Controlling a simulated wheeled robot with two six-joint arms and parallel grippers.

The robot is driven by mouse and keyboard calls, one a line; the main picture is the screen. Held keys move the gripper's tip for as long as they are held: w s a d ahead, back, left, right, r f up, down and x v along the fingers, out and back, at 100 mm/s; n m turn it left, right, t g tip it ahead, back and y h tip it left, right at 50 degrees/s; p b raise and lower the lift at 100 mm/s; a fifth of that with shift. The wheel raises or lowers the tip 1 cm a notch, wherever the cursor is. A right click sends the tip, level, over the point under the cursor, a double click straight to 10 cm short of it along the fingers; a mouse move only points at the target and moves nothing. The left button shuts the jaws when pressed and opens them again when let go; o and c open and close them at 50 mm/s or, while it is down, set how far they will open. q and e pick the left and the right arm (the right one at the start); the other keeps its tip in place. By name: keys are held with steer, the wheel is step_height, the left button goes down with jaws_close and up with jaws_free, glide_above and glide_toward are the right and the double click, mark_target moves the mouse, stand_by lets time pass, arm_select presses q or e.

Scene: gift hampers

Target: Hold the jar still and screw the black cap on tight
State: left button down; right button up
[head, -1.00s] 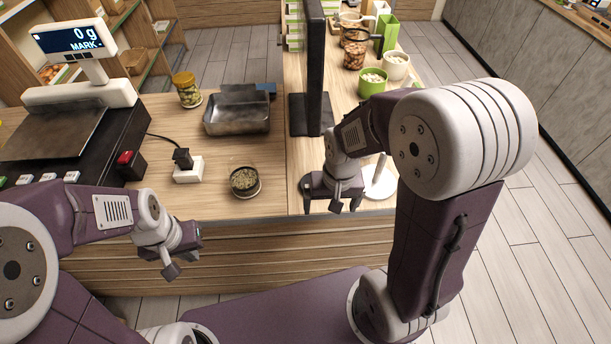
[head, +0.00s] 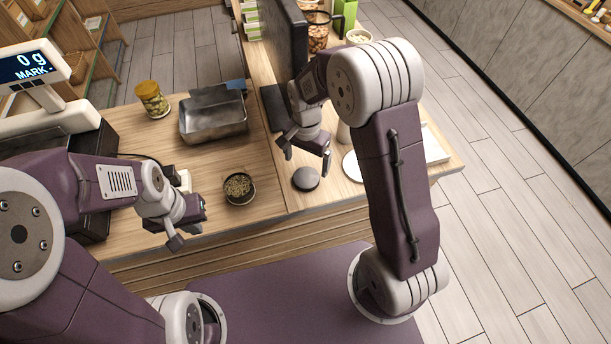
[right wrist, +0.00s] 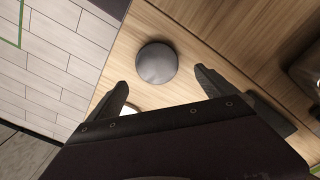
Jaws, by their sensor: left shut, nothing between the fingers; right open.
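The open jar (head: 239,188) with dark green contents stands upright on the wooden counter, its top uncovered. The black cap (head: 306,179) lies flat on the counter to the right of the jar, near the front edge. My right gripper (head: 306,152) is open and empty above and behind the cap. In the right wrist view the round cap (right wrist: 156,63) lies ahead of and between the open fingers, not touching them. My left gripper (head: 186,231) is shut and empty, in front of and left of the jar, apart from it.
A scale (head: 40,75) is at the left. A black upright panel (head: 284,45) stands behind my right gripper. A white round base (head: 352,166) lies right of the cap.

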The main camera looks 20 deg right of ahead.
mark_target(307, 176)
steer(key=shift+s+f, duration=0.1)
steer(key=shift+f, duration=0.15)
steer(key=shift+s+d, duration=0.15)
steer(key=shift+d, duration=0.05)
step_height(307, 176, down, 5)
steer(key=shift+a+f+p, duration=0.1)
steer(key=shift+f+p, duration=0.05)
steer(key=shift+p, duration=0.55)
steer(key=c, duration=1.4)
